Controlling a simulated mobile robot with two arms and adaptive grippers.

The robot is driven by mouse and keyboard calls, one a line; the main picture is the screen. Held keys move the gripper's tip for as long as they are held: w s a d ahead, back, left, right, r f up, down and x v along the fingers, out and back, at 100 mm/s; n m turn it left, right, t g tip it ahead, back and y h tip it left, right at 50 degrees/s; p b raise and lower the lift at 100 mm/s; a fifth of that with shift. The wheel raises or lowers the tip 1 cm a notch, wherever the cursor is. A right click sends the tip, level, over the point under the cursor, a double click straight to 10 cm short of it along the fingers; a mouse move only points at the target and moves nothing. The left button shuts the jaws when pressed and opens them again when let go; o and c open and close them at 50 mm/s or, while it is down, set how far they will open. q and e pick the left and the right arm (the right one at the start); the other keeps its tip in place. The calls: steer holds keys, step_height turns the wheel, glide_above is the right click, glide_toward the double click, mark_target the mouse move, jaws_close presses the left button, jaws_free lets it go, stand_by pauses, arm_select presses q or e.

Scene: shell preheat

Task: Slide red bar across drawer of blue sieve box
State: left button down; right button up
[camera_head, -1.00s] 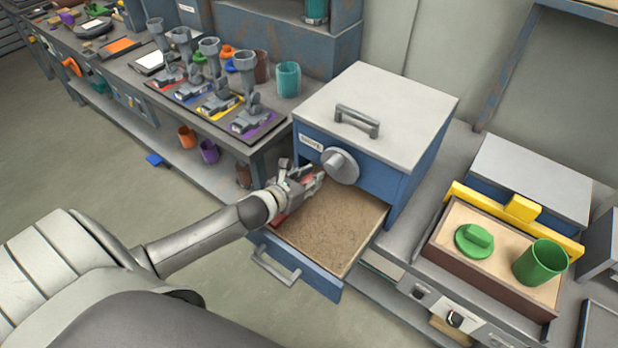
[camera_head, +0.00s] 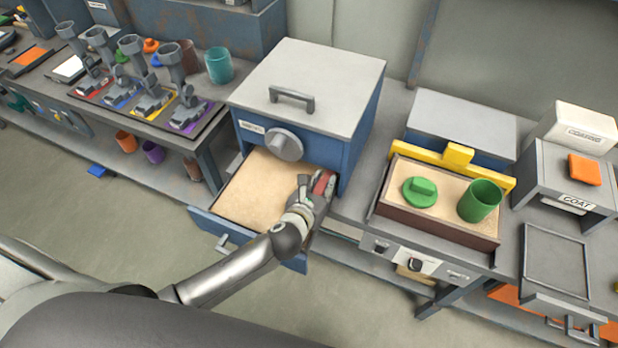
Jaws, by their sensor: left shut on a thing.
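The blue sieve box (camera_head: 355,125) stands on the bench with a grey lid, a top handle and a round grey knob (camera_head: 284,145) on its front. Its drawer (camera_head: 215,228) is pulled out, and pale, smooth sand (camera_head: 262,190) fills it. My left gripper (camera_head: 318,190) is over the right side of the drawer, close to the box front. It is shut on the red bar (camera_head: 321,182), of which only a small part shows; the gripper hides the rest. My right gripper is not in view.
Right of the box stands a brown sand tray (camera_head: 440,222) with a yellow bar (camera_head: 458,155), a green lid (camera_head: 420,192) and a green cup (camera_head: 479,200). Several grey stands (camera_head: 185,95) are on the left bench.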

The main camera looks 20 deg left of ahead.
arm_select(q)
steer(key=shift+d, duration=0.25)
steer(key=c, duration=1.2)
jaws_free()
steer(key=shift+d, duration=0.1)
steer(key=shift+s, duration=0.15)
steer(key=v, duration=1.2)
